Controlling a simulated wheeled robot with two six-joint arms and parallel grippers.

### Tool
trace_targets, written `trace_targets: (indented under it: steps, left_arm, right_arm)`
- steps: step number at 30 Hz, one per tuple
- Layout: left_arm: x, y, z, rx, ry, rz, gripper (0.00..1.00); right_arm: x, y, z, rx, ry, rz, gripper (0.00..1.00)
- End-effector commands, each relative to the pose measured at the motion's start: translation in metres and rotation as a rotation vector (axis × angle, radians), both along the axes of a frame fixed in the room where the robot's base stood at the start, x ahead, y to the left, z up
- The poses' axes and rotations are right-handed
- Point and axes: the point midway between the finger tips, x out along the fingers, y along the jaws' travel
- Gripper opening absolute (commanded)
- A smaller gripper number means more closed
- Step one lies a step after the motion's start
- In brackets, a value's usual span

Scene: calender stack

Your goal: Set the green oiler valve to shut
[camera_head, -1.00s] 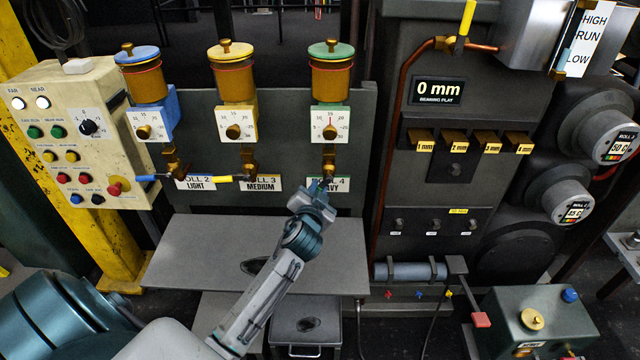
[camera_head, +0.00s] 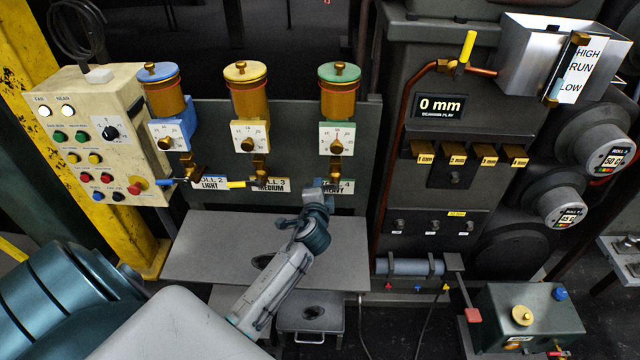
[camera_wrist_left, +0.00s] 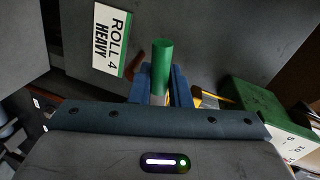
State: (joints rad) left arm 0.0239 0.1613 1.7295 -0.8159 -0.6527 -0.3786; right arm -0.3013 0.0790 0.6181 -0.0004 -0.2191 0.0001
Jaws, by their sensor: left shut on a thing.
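The green oiler (camera_head: 339,95), an amber cup with a green lid, hangs third in the row above a white dial (camera_head: 337,141). Its brass valve body (camera_head: 336,170) shows below the dial. My left gripper (camera_head: 318,187) is at this valve, in front of the ROLL 4 HEAVY label, and hides the lever in the head view. In the left wrist view the green lever (camera_wrist_left: 162,66) stands between the blue fingers, which are shut on it; the ROLL 4 HEAVY label (camera_wrist_left: 111,38) is beside it. My right gripper is not in view.
The blue oiler (camera_head: 161,90) and yellow oiler (camera_head: 246,90) hang to the left; their blue lever (camera_head: 166,183) and yellow lever (camera_head: 236,184) point left. A grey shelf (camera_head: 210,245) lies below. A copper pipe (camera_head: 388,170) runs down on the right.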

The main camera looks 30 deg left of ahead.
Motion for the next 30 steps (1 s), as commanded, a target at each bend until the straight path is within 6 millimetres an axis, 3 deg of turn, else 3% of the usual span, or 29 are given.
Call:
trace_targets:
  steps: [9,28,29,30]
  left_arm:
    - [-0.001,0.000,0.006,0.129,0.084,0.001,0.00]
    - [-0.001,0.000,0.007,0.168,0.107,0.001,0.00]
    - [-0.001,0.000,0.006,0.168,0.107,0.001,0.20]
    - [-0.001,0.000,0.007,0.167,0.106,0.001,0.28]
  right_arm:
    - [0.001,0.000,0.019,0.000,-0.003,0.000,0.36]
    - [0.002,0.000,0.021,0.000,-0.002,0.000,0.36]
    - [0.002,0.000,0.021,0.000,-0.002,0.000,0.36]
    - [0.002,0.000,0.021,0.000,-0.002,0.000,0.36]
